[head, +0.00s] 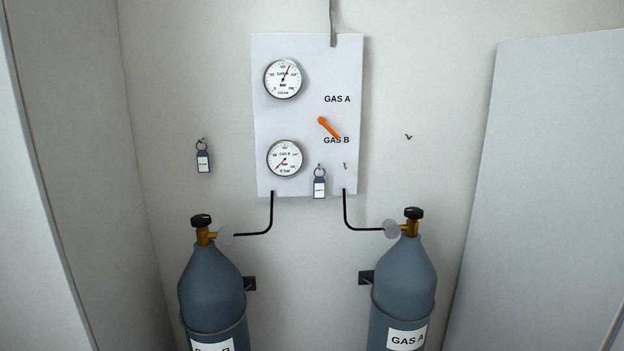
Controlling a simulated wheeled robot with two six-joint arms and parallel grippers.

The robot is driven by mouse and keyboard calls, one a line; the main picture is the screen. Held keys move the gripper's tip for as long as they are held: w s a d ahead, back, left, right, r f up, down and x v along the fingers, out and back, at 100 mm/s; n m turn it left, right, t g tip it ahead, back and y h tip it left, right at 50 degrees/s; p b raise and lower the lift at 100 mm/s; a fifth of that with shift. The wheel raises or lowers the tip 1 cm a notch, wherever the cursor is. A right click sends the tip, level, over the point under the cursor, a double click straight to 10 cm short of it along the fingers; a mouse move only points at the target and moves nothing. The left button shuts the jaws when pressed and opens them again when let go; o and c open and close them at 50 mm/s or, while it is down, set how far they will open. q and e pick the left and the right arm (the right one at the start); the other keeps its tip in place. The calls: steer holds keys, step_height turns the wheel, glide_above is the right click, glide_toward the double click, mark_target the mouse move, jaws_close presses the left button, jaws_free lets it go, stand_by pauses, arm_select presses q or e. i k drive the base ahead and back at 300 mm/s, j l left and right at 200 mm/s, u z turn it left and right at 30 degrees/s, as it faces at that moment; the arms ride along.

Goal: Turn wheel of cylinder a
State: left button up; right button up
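The cylinder labelled GAS A (404,285) is a blue-grey bottle standing upright at the lower right in the head view. Its black wheel (413,213) sits on top of a brass valve (410,229). The cylinder on the left (211,285) has a partly cut-off label that seems to end in B, and its own black wheel (201,220). Neither of my grippers shows in the head view, and nothing touches either wheel.
A white wall panel (308,220) carries two round gauges (283,79) and an orange lever (328,127) pointing between GAS A and GAS B. Pale walls flank both sides.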

mark_target(412, 213)
steer(key=i+l+z, duration=0.1)
steer(key=z, duration=0.85)
steer(key=i+j, duration=0.05)
